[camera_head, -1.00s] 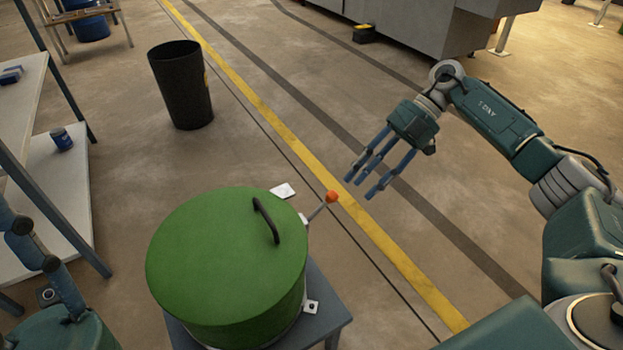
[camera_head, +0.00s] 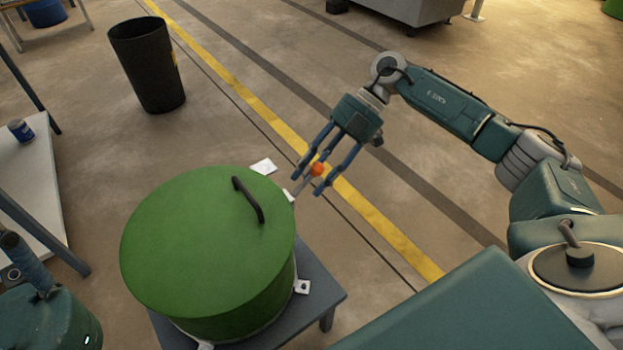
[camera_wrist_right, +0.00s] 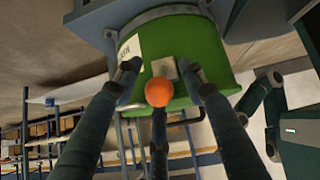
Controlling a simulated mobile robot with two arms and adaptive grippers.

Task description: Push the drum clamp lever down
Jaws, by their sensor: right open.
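The green drum (camera_head: 200,255) stands upright with its lid on and a dark handle (camera_head: 248,200) on top. The clamp lever is a thin rod with an orange knob (camera_head: 317,169), sticking out from the drum's upper right side and tilted up. My right gripper (camera_head: 308,182) is open and empty, its fingers spread around the knob. In the right wrist view, the knob (camera_wrist_right: 160,91) sits between the fingers, with the drum (camera_wrist_right: 205,52) behind it; contact cannot be told. My left gripper (camera_head: 22,262) shows only partly at the lower left edge.
The drum stands on a grey table (camera_head: 318,290). White clamp tabs (camera_head: 302,287) stick out at the drum's side. A black bin (camera_head: 148,65) stands on the floor behind. A white shelf (camera_head: 35,190) with a blue can is at the left.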

